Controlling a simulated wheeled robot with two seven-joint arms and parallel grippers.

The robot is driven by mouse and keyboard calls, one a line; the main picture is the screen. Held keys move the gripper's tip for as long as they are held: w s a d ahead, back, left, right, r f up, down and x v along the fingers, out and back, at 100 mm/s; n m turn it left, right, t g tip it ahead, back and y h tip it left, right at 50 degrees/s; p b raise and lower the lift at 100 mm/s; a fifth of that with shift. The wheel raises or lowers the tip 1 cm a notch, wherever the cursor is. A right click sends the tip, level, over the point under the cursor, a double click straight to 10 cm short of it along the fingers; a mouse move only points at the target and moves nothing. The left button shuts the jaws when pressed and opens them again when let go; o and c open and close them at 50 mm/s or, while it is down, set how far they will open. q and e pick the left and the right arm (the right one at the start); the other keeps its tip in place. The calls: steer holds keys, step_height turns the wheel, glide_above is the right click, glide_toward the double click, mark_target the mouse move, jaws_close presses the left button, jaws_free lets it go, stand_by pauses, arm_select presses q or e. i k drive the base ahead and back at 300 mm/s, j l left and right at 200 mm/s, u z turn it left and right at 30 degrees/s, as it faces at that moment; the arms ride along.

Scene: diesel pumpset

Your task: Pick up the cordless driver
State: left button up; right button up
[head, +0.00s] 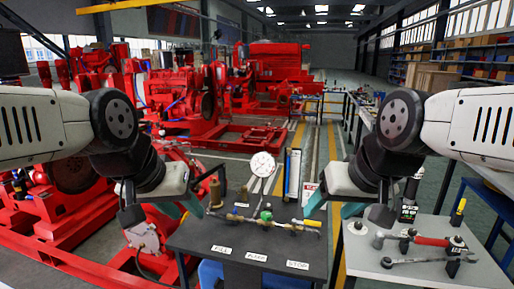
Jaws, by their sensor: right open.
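A dark upright tool (408,206) with a light label stands at the back of the grey right-hand table; it looks like the cordless driver, though it is small and partly beside my right arm. My left gripper (160,211) is open and empty, left of the dark centre panel, in front of red machinery.
The grey table (400,283) also holds a red-handled hammer (428,240), a wrench (420,261) and a yellow-topped item (458,212). The dark panel (215,240) carries a round gauge (263,164), brass fittings and labels. Red engines fill the left.

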mark_target(410, 198)
steer(key=z, duration=1.35)
steer(key=u, duration=1.9)
steer(key=z, duration=1.9)
